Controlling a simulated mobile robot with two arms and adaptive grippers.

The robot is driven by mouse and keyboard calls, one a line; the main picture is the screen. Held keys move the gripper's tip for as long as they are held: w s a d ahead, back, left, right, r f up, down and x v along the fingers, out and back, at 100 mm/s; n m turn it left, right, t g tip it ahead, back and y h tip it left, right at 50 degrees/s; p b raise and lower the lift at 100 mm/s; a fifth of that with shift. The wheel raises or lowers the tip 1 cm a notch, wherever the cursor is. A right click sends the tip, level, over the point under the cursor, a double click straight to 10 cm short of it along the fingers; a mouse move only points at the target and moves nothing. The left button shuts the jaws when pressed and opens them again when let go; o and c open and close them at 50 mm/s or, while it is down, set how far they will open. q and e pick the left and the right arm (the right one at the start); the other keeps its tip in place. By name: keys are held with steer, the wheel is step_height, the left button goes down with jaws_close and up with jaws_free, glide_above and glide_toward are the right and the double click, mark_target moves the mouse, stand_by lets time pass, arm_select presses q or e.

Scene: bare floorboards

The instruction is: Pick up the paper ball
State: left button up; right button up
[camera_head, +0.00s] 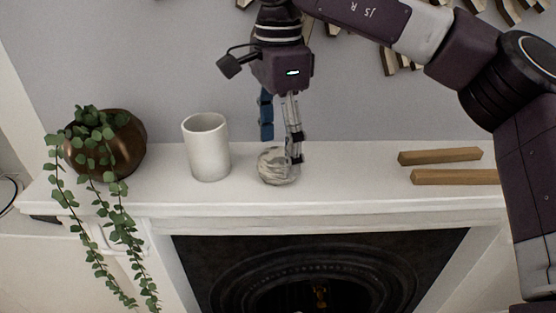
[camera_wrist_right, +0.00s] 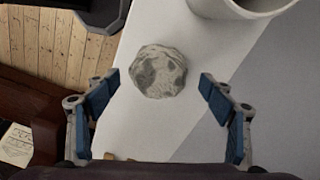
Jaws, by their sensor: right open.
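The paper ball (camera_head: 274,167) is a crumpled white and grey ball on the white mantel shelf. It also shows in the right wrist view (camera_wrist_right: 158,71), just beyond the fingertips and between their lines. My right gripper (camera_head: 280,140) comes down from above at the ball, with one finger partly in front of the ball's right side. In the right wrist view the gripper (camera_wrist_right: 158,84) is open, its blue finger pads wide apart with nothing between them. I cannot tell whether a finger touches the ball. My left gripper is not in view.
A white cup (camera_head: 206,148) stands left of the ball. A brown pot with a trailing plant (camera_head: 118,145) is at the shelf's left end. Two wooden bars (camera_head: 440,156) lie to the right. The shelf (camera_head: 350,170) is clear between ball and bars; a wall is behind and a fireplace below.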

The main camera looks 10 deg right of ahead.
steer(key=shift+s+f, duration=0.1)
steer(key=shift+f, duration=0.9)
steer(key=shift+c, duration=1.2)
steer(key=c, duration=0.5)
steer(key=shift+c, duration=1)
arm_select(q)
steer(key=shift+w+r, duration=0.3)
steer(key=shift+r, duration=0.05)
